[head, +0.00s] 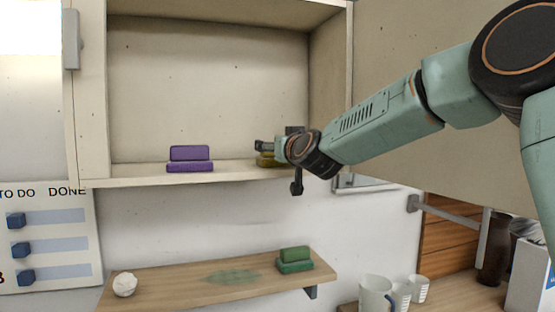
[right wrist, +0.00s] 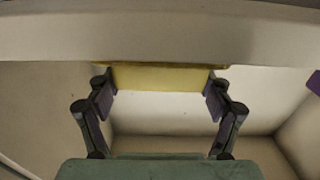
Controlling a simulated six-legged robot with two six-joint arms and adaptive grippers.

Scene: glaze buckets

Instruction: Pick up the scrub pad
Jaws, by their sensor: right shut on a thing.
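My right gripper (head: 272,149) reaches into the open cupboard at its right side. It is shut on a yellow block (right wrist: 163,77), seen between the two fingers in the right wrist view, which looks like the scrub pad. In the head view only a small olive-yellow part (head: 267,161) shows at the shelf, mostly hidden by my wrist. I cannot tell whether the block is clear of the shelf. A similar purple two-part block (head: 190,159) sits on the same shelf to the left. A green one (head: 295,260) sits on the lower shelf. My left gripper is not in view.
The cupboard's front edge (head: 140,181) runs just below my right gripper. A wooden shelf (head: 165,287) below bears a white crumpled lump (head: 124,284) and a green smear (head: 233,277). Mugs (head: 375,294) stand at the lower right. The cupboard shelf is clear between the purple and yellow things.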

